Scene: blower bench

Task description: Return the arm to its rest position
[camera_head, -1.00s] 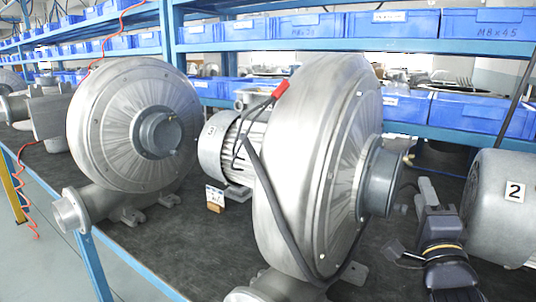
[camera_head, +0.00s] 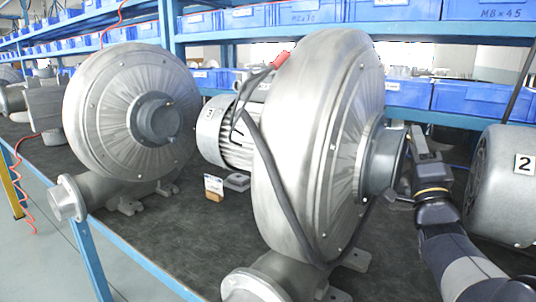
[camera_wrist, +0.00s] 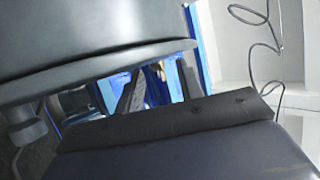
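My arm reaches in from the lower right in the head view. My gripper (camera_head: 419,135) stands between the grey inlet collar (camera_head: 384,160) of the large middle blower (camera_head: 312,150) and the motor marked 2 (camera_head: 507,185). In the head view it looks close beside the collar; whether they touch I cannot tell. In the wrist view my gripper's two dark fingers (camera_wrist: 160,88) are apart, with blue showing between them and nothing held. A large grey rounded body (camera_wrist: 90,50) fills the upper left there, close to the fingers.
A second blower (camera_head: 130,110) stands on the dark bench top (camera_head: 165,235) at left. A motor marked 3 (camera_head: 212,130) and a small card (camera_head: 213,186) are between the blowers. A black cable (camera_head: 275,185) hangs over the middle blower. Blue bins (camera_head: 480,100) line the shelves behind.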

